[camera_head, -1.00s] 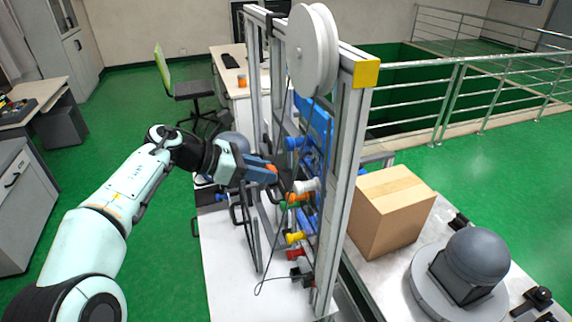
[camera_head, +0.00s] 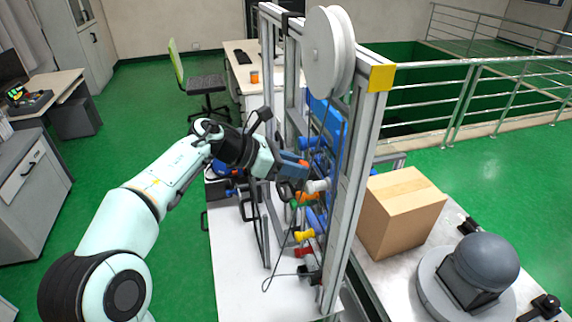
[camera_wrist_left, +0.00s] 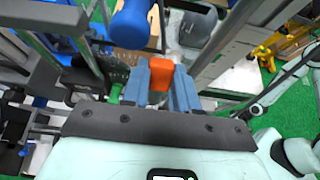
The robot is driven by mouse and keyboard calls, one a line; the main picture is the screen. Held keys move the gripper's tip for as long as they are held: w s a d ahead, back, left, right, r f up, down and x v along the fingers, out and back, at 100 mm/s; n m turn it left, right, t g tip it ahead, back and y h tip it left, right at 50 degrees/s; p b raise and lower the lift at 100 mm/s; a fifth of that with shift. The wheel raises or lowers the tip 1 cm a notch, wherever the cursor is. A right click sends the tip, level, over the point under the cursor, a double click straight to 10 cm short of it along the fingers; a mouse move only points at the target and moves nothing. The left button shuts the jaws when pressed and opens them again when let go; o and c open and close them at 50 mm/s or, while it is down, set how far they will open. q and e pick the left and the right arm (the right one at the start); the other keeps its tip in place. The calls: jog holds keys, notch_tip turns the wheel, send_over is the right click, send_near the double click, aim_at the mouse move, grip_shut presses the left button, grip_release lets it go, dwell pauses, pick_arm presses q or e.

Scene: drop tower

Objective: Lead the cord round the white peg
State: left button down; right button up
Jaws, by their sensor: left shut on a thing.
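The white peg (camera_head: 318,186) sticks out to the left from the panel in the tall frame in the head view. My left gripper (camera_head: 302,164) is just above and left of it, shut on a small orange-red piece. The left wrist view shows this orange-red piece (camera_wrist_left: 158,75) between the blue fingers (camera_wrist_left: 157,88). The dark cord (camera_head: 268,283) hangs in a loose loop low at the front of the frame. Its upper run near the gripper is thin and hard to follow, and I cannot tell whether it touches the white peg. My right gripper is out of view.
A blue peg (camera_head: 308,143) sits just above the gripper; it looms close in the left wrist view (camera_wrist_left: 132,25). Orange (camera_head: 306,198), yellow (camera_head: 304,236) and red (camera_head: 303,251) pegs sit below. A white wheel (camera_head: 323,50) tops the frame. A cardboard box (camera_head: 398,212) stands right.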

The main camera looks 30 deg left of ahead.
pick_arm(q)
jog(key=shift+w+d+r, duration=0.1)
jog(key=shift+w+d, duration=0.1)
jog(key=shift+w, duration=0.1)
jog(key=shift+d, duration=0.2)
jog(key=s+a+b, duration=0.1)
jog(key=s, duration=0.6)
jog(key=shift+b, duration=0.3)
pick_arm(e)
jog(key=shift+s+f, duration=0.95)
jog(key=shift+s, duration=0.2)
